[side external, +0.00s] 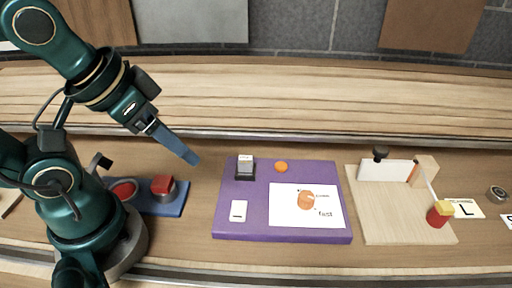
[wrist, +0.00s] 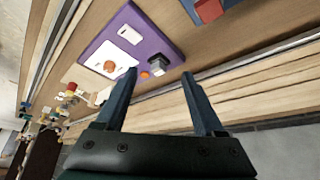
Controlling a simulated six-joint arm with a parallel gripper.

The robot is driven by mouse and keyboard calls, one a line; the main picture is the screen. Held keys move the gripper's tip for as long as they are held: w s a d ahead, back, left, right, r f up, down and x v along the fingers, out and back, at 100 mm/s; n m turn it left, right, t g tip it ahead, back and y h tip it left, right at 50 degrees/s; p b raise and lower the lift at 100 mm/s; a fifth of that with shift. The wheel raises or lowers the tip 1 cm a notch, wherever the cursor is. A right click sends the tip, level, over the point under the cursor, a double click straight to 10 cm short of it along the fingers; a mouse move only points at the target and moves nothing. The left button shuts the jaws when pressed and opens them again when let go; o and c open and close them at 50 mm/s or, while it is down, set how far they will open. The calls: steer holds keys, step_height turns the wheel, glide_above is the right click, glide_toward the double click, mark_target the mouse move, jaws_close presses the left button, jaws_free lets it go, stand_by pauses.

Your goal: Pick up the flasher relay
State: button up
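A dark grey block with a white label on top (side external: 245,168), which looks like the flasher relay, stands upright at the back left of a purple board (side external: 282,232). In the wrist view the block (wrist: 158,65) appears beyond the fingertips, near the middle of the gap between them. My gripper (side external: 190,158) is in the air to the left of the block, apart from it. In the wrist view my gripper (wrist: 158,77) has its two blue fingers spread with nothing between them.
An orange knob (side external: 281,167), a white switch plate (side external: 239,211) and a printed card (side external: 330,214) are on the purple board. A blue board (side external: 173,210) with red parts lies left. A wooden board (side external: 378,229) with raised parts stands right. Above the boards is free.

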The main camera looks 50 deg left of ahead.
steer(key=a+f+m+g+y, duration=0.1)
steer(key=a+m+g+y, duration=0.1)
steer(key=a+m+y, duration=0.35)
steer(key=m+t+y, duration=0.3)
steer(key=m+y, duration=0.2)
steer(key=m, duration=0.9)
glide_above(245, 163)
steer(key=s+a, duration=0.1)
steer(key=a, duration=0.5)
step_height(245, 163, down, 4)
steer(key=d+f+m+t, duration=0.1)
steer(key=m, duration=0.1)
steer(key=w+d+f+m, duration=0.1)
steer(key=d+m, duration=0.1)
steer(key=shift+w+d+f+t, duration=0.1)
steer(key=shift+w+f+t, duration=0.1)
steer(key=shift+f+t, duration=0.2)
steer(key=d+f+m, duration=0.2)
steer(key=f+m+t, duration=0.1)
steer(key=shift+s+d+f+h, duration=0.25)
steer(key=shift+s+d+h, duration=0.05)
steer(key=shift+d+h, duration=0.1)
steer(key=shift+s+d+f+m, duration=0.1)
steer(key=shift+d+f+m, duration=0.1)
steer(key=shift+m, duration=0.05)
steer(key=shift+x, duration=2.45)
